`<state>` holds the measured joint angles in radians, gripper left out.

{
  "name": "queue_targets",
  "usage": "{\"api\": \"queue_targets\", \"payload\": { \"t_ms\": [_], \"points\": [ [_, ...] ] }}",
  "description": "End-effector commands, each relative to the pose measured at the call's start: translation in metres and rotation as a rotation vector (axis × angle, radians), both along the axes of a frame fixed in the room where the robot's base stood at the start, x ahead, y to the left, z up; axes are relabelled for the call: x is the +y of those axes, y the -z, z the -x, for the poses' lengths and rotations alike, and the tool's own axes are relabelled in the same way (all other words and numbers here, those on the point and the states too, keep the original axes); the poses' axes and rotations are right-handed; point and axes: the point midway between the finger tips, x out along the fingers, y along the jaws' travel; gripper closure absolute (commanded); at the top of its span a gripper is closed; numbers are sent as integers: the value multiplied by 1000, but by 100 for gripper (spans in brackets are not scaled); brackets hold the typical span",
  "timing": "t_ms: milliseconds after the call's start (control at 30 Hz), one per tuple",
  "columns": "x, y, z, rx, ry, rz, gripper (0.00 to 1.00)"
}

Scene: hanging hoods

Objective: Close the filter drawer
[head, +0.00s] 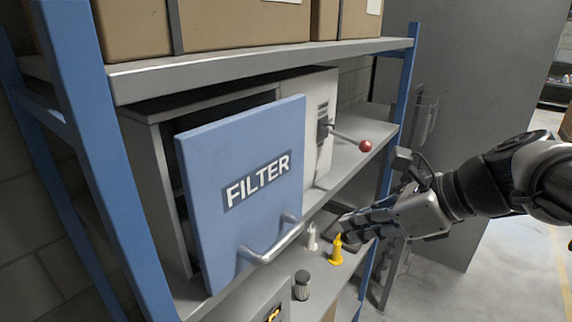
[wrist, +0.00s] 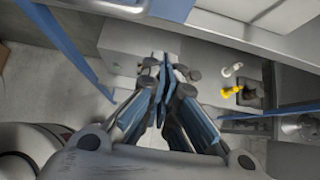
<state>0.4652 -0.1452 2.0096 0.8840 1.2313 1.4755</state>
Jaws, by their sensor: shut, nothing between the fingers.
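The filter drawer (head: 240,185) has a blue front panel marked FILTER and a metal bar handle (head: 270,243) low on it. It stands out from its grey cabinet (head: 150,150), with a dark gap behind the panel. In the wrist view, part of a blue panel, seemingly the drawer front (wrist: 170,9), shows at the top edge. My gripper (head: 345,225) is to the right of the drawer, apart from the handle. In the wrist view, the fingers of my gripper (wrist: 166,75) are together with nothing between them.
A lever with a red knob (head: 365,146) sticks out from the cabinet's right part. A yellow bottle (head: 336,250), a white bottle (head: 311,237) and a dark knob (head: 301,285) are below the drawer. Blue shelf posts (head: 400,110) stand at the sides. Boxes (head: 240,25) fill the upper shelf.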

Motion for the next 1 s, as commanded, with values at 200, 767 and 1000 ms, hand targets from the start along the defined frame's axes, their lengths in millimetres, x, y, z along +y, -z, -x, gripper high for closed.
{"api": "queue_targets", "payload": {
  "t_ms": [200, 767, 1000],
  "points": [
    [29, 32, -21, 4, -7, -2, 100],
    [78, 54, -61, 0, 0, 0, 100],
    [79, 54, -62, -1, 1, 0, 100]
  ]
}}
